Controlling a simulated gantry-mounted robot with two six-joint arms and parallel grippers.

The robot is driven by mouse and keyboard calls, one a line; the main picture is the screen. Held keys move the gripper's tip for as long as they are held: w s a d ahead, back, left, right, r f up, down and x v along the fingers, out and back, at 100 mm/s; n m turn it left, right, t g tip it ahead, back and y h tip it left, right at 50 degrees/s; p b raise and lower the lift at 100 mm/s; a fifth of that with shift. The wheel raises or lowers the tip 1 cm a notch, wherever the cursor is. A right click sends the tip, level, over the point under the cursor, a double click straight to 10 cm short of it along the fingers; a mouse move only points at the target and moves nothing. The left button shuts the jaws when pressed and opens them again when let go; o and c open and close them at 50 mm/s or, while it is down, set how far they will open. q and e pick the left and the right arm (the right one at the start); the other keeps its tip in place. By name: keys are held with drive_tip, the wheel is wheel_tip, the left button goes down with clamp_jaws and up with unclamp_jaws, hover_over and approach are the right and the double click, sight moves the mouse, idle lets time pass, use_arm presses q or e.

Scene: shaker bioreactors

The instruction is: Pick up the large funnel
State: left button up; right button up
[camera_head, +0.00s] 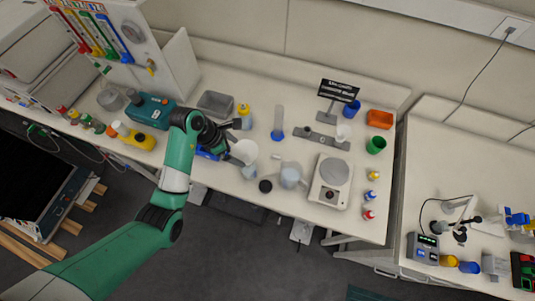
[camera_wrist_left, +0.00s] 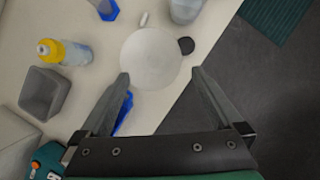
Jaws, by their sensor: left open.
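The large funnel is a round, whitish, translucent piece (camera_head: 245,151) near the front edge of the bench, left of the grey jug. In the left wrist view the funnel (camera_wrist_left: 151,58) lies just ahead of and between my fingertips. My left gripper (camera_head: 236,143) is open beside the funnel; its two fingers also show in the left wrist view (camera_wrist_left: 161,73), with nothing held between them. I cannot tell whether a finger touches the rim. My right gripper is in neither view.
A grey jug (camera_head: 291,175) and a black round piece (camera_head: 265,186) are right of the funnel. A blue-based cylinder (camera_head: 278,124) stands behind. A yellow-capped bottle (camera_wrist_left: 65,51) and grey bin (camera_wrist_left: 44,92) are at left. A hotplate (camera_head: 330,181) is farther right.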

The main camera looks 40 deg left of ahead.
use_arm(q)
drive_tip(key=a, duration=0.1)
hover_over(245, 158)
drive_tip(key=s+a, duration=0.1)
drive_tip(key=s, duration=0.1)
drive_tip(key=shift+n, duration=0.3)
wheel_tip(245, 158, down, 5)
drive_tip(key=shift+w+a+r+b, duration=0.1)
drive_tip(key=shift+a+b, duration=0.05)
drive_tip(key=shift+b, duration=0.2)
drive_tip(key=b+x, duration=0.1)
drive_tip(key=x, duration=0.4)
drive_tip(key=shift+w+f+b, duration=0.15)
drive_tip(key=shift+f+b, duration=0.2)
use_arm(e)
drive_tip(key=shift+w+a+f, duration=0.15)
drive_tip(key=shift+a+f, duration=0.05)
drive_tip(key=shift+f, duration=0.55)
use_arm(q)
drive_tip(key=c, duration=1)
drive_tip(key=shift+c, duration=0.2)
